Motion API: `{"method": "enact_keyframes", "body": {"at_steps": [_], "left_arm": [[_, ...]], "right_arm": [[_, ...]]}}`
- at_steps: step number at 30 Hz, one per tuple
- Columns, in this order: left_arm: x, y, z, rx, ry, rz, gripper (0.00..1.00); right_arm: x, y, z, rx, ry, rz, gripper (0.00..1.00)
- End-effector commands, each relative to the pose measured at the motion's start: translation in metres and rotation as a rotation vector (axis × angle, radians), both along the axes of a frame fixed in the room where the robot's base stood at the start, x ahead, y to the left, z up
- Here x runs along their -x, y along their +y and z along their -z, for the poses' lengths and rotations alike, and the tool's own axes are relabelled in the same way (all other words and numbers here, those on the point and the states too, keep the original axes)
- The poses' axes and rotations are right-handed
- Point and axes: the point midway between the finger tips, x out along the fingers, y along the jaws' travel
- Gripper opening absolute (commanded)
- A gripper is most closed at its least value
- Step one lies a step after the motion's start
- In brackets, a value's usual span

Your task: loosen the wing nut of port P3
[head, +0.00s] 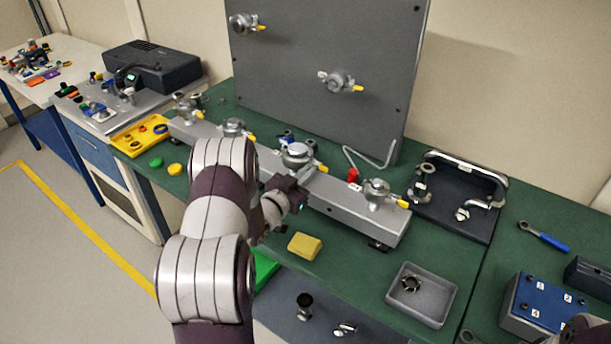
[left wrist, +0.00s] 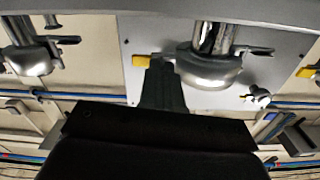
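A long grey manifold bar (head: 335,197) lies on the green bench, with a row of silver clamped ports, most with yellow-tipped levers. The third port from the left (head: 298,155) is probably P3; I cannot read a label. My left gripper (head: 296,192) is at the bar's front side, just below that port. In the left wrist view its dark finger (left wrist: 163,85) points at a silver clamp (left wrist: 210,70) with a yellow tab (left wrist: 140,60) beside it. The second finger is not separately visible, and contact is unclear. The wing nut is not clearly distinguishable.
A tall grey panel (head: 320,70) stands behind the bar. On the bench are a yellow block (head: 304,246), a grey tray (head: 421,295) holding a dark ring, a dark rack (head: 455,215) and a blue-handled tool (head: 543,236). A red-tipped bent rod (head: 375,160) is behind the bar.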

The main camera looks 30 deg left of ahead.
Motion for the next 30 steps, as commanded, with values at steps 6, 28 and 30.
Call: {"method": "enact_keyframes", "body": {"at_steps": [6, 28, 30], "left_arm": [[-0.0003, 0.0, -0.0004, 0.036, 0.002, 0.0, 0.0], [-0.0004, 0.0005, -0.0009, 0.04, 0.001, -0.001, 0.3], [-0.0004, 0.0005, -0.0009, 0.04, 0.001, -0.001, 0.3]], "right_arm": [[0.0, 0.0, 0.0005, 0.0, 0.0, 0.0, 0.43], [0.0, 0.0, 0.0006, 0.0, 0.0, 0.0, 0.43], [0.0, 0.0, 0.0006, 0.0, 0.0, 0.0, 0.43]]}}
